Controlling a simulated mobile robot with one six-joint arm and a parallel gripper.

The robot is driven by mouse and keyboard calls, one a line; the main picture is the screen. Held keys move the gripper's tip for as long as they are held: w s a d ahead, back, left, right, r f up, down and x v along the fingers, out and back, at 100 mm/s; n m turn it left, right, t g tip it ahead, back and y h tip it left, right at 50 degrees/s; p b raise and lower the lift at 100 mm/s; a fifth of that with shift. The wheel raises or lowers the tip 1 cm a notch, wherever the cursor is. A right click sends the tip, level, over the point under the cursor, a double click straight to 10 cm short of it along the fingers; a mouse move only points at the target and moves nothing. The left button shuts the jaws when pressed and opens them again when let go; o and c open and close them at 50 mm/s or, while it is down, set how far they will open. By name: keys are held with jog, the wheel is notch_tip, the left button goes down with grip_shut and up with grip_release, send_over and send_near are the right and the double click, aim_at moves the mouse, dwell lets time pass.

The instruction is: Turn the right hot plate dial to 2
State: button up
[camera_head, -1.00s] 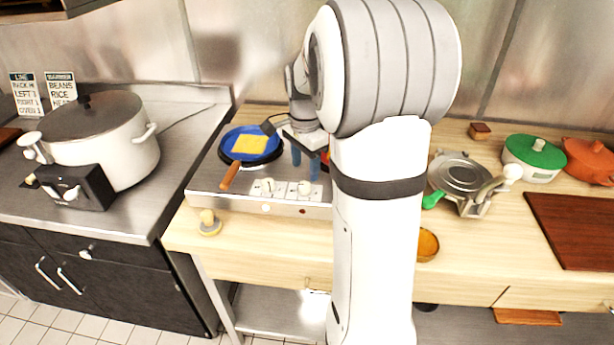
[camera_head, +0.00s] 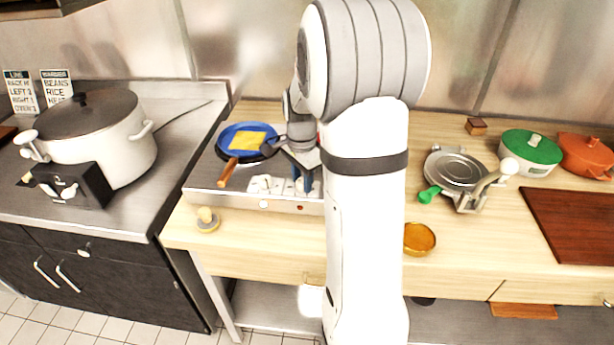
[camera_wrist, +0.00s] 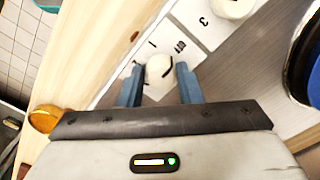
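The hot plate (camera_head: 205,188) is a steel unit with two white dials on its front part. The right dial (camera_wrist: 159,70) is between my gripper's two blue fingers (camera_wrist: 159,80) in the wrist view, with a small gap seeming to show on each side. My gripper (camera_head: 302,184) points down over this dial in the head view and partly hides it. The left dial (camera_head: 264,184) stands clear; it also shows at the top of the wrist view (camera_wrist: 232,6). Printed marks, including a 1 and a 3, lie around the dials. I cannot tell the right dial's setting.
A blue pan (camera_head: 230,138) with a yellow slab and wooden handle sits on the hot plate's left burner. An orange bowl (camera_head: 419,238) and a wooden-knobbed press (camera_head: 207,222) stand on the counter. A waffle-iron-like device (camera_head: 458,172) is to the right.

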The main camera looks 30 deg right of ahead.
jog(key=c, duration=0.4)
jog(key=shift+d, duration=0.35)
jog(key=shift+c, duration=0.3)
jog(key=shift+a+f, duration=0.1)
jog(key=shift+a, duration=0.05)
